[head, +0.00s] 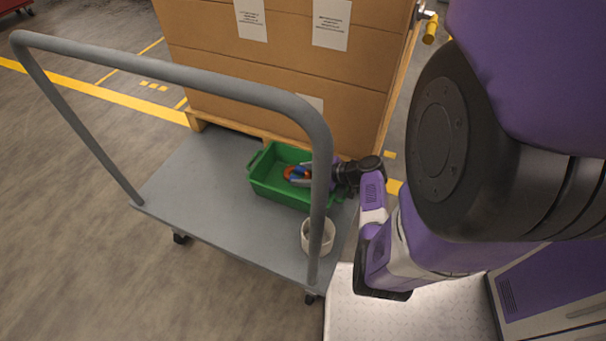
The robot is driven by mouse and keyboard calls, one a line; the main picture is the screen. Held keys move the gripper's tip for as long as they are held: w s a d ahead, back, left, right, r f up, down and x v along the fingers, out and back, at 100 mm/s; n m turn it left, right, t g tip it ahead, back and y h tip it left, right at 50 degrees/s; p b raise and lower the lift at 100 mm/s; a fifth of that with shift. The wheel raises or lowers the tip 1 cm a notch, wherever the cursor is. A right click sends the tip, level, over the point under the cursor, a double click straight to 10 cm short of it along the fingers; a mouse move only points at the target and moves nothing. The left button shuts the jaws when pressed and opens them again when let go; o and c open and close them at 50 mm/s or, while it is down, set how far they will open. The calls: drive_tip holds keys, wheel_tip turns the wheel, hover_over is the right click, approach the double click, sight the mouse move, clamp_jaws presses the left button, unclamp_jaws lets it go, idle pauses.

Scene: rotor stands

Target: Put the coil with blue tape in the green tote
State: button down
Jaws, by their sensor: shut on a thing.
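The green tote (262,189) sits on the grey deck of a platform cart. My gripper (299,174) reaches in from the right, over the tote. It is shut on a small orange-red coil (288,172), which shows at its fingertips inside the tote's outline. Blue patches show beside the orange; I cannot tell whether they are tape or part of the fingers. I cannot tell whether the coil touches the tote floor. The cart's handle post hides part of the tote and of my gripper.
The cart's tubular grey handle (180,75) arches in front of the tote. A white round container (327,238) stands on the deck (215,205) near the front right. Large cardboard boxes (280,65) on a pallet stand behind. The deck's left part is clear.

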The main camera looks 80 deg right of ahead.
drive_tip(key=shift+f+b, duration=0.4)
drive_tip(key=shift+b, duration=0.1)
drive_tip(key=shift+c, duration=2)
unclamp_jaws()
drive_tip(key=shift+r+p, duration=0.85)
drive_tip(key=shift+p, duration=0.25)
drive_tip(key=p+v, duration=0.1)
drive_tip(key=v, duration=1)
drive_tip(key=shift+s+a, duration=0.2)
drive_tip(key=shift+s, duration=0.25)
drive_tip(key=shift+f, duration=0.1)
